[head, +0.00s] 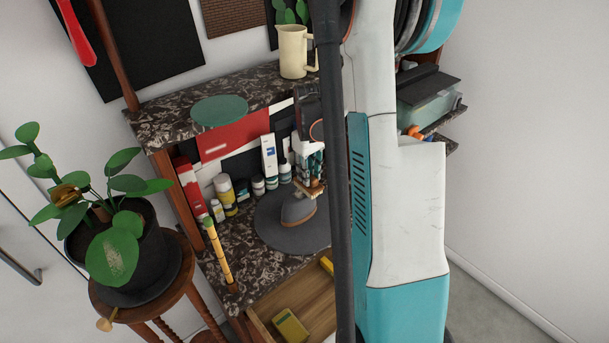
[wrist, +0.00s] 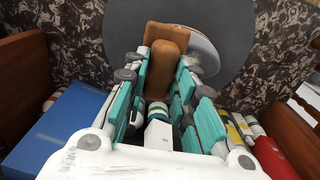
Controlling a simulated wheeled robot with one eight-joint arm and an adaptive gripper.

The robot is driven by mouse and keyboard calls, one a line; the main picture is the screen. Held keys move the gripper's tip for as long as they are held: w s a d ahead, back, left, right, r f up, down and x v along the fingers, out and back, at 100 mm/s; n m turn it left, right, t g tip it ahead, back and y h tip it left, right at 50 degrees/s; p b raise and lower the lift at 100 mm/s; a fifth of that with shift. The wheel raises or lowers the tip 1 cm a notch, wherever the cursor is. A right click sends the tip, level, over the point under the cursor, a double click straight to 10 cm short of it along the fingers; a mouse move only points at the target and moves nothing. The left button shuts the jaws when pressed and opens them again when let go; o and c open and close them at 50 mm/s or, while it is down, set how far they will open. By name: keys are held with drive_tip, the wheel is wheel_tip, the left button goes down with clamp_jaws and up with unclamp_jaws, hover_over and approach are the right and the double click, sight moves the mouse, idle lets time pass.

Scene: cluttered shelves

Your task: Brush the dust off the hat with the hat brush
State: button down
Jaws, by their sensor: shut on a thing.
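A grey hat (head: 298,211) with a wide round brim lies on the dark marbled shelf. In the wrist view its brim (wrist: 235,62) fills the top middle, and its crown is partly hidden behind the brush. My gripper (head: 312,178) is above the hat, shut on the wooden hat brush (head: 309,190). In the wrist view the brown brush (wrist: 165,65) sits between the teal finger pads of my gripper (wrist: 162,78). The brush is right at the top of the crown; I cannot tell whether they touch.
Bottles and boxes (head: 225,190) line the shelf's back, close behind the hat. An upper marbled shelf (head: 170,117) holds a cream pitcher (head: 292,52). A bamboo-like stick (head: 218,255) stands at the shelf's left front. An open wooden drawer (head: 290,300) juts out below. A potted plant (head: 112,250) stands left.

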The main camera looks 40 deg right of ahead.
drive_tip(key=shift+d, duration=0.3)
drive_tip(key=shift+f+b, duration=0.15)
drive_tip(key=shift+b, duration=0.15)
drive_tip(key=shift+a, duration=1.15)
drive_tip(key=shift+w+a+b, duration=0.15)
drive_tip(key=shift+a+b, duration=0.15)
drive_tip(key=shift+a, duration=1.85)
drive_tip(key=shift+r, duration=0.2)
wheel_tip(320, 180, up, 7)
drive_tip(key=p, duration=0.4)
drive_tip(key=shift+d, duration=0.1)
